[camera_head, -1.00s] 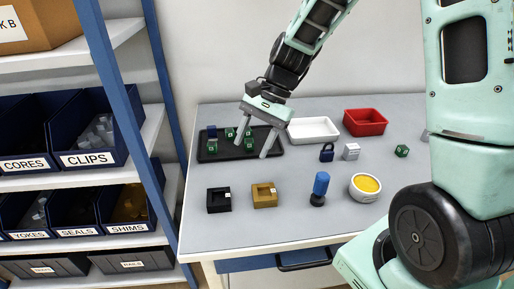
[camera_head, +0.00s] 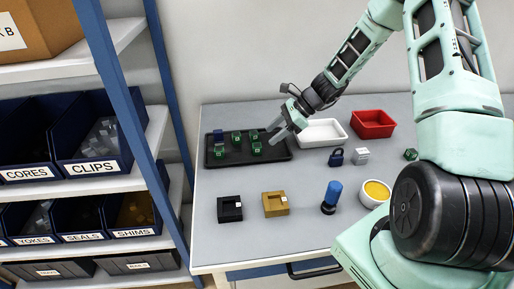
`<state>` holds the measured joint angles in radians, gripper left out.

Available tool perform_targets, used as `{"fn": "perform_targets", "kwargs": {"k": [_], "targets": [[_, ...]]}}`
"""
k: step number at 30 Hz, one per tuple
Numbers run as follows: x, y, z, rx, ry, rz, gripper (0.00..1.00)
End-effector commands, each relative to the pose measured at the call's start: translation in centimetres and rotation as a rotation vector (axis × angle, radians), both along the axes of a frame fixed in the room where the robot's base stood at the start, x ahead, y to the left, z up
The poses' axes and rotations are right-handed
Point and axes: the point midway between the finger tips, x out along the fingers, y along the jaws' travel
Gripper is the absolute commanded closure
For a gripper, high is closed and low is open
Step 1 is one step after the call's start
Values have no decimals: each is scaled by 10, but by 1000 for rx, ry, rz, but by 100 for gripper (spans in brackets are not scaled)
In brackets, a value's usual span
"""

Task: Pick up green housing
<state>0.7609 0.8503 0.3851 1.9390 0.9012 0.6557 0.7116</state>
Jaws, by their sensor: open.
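Several small green housings, one of them (camera_head: 219,153), stand in the black tray (camera_head: 279,153) at the back left of the table. Others there include one at the tray's middle (camera_head: 237,136) and one nearer its front (camera_head: 256,148). Another green housing (camera_head: 410,154) sits alone on the table at the right. My gripper (camera_head: 271,137) is over the right end of the black tray, fingers pointing down and left. It is open, with nothing seen between the fingers. Its height above the tray is hard to tell.
A dark blue block (camera_head: 218,135) is also in the tray. White (camera_head: 320,144) and red (camera_head: 373,134) bins stand behind. In front are a black block (camera_head: 230,216), tan block (camera_head: 275,212), blue-handled tool (camera_head: 331,197) and yellow-filled bowl (camera_head: 376,190).

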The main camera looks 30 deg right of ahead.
Motion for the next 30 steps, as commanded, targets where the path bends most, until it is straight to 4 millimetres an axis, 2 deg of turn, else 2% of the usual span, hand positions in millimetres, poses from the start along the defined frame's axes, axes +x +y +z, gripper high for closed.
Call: {"fn": "perform_targets", "kwargs": {"k": [3,11,21,29,30], "targets": [[5,12,-12,2,1,1,47],[11,23,-24,0,0,1,47],[25,48,-55,-1,0,1,47],[26,50,-58,-2,-2,1,47],[26,50,-58,-1,-1,1,53]]}}
